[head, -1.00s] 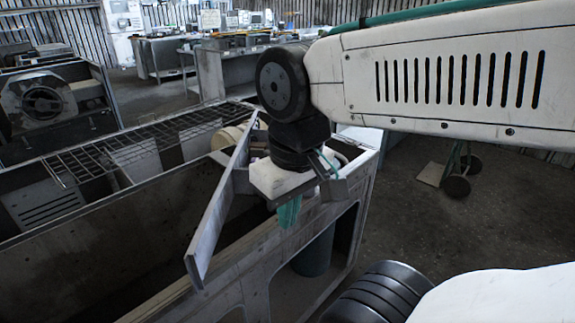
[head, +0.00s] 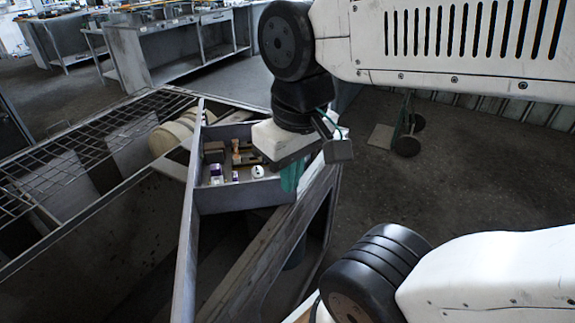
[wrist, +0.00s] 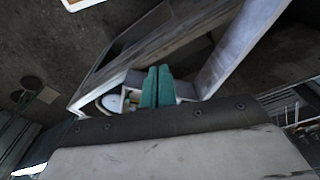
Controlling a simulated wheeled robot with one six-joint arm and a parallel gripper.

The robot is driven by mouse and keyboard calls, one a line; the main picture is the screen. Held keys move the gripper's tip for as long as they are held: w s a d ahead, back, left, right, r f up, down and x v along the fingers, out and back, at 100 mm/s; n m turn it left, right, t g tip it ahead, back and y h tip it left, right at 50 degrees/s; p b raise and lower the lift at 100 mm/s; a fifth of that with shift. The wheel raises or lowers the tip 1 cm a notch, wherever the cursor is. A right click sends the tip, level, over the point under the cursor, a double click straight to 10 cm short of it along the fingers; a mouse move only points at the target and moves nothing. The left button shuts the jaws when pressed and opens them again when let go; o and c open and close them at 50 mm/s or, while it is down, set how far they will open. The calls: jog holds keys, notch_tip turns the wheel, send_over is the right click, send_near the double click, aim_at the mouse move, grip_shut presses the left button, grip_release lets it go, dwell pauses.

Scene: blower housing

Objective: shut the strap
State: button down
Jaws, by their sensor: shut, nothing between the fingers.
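A long flat grey metal bar, which I take to be the strap (head: 187,235), stands on edge in the head view. It runs from the wire rack side down to the bottom edge, over the open housing. It also shows in the wrist view (wrist: 228,58), slanting up to the right of the fingers. My gripper (head: 291,176) points down to the right of the strap, by the right wall of a small compartment. Its green fingers (wrist: 157,86) are together and empty, apart from the strap. The gripper body hides the compartment's right part, and the strap's near end is out of frame.
The open grey compartment (head: 245,200) holds several small items, including a white round one (head: 258,171). A wire rack (head: 60,160) covers the housing's left part, near a cream roll (head: 172,137). A hand truck (head: 406,140) stands on open floor at right.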

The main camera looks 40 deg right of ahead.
jog(key=w+d+f+m+g, duration=0.1)
jog(key=w+d+f+m, duration=0.2)
jog(key=w+m, duration=0.4)
jog(key=w+d+f+m+g+h, duration=0.1)
jog(key=w+d+m, duration=0.5)
jog(key=m, duration=0.7)
jog(key=w+d+f+m+g, duration=0.2)
jog(key=w+d+f+m, duration=0.2)
jog(key=w+m, duration=0.5)
notch_tip(320, 180, down, 2)
jog(key=shift+w+d+f+m+g+h, duration=0.1)
jog(key=shift+w+d+m+g+h, duration=0.25)
jog(key=shift+m, duration=0.75)
jog(key=shift+s, duration=0.1)
jog(key=x, duration=1)
jog(key=shift+s+a, duration=0.1)
jog(key=shift+a, duration=0.05)
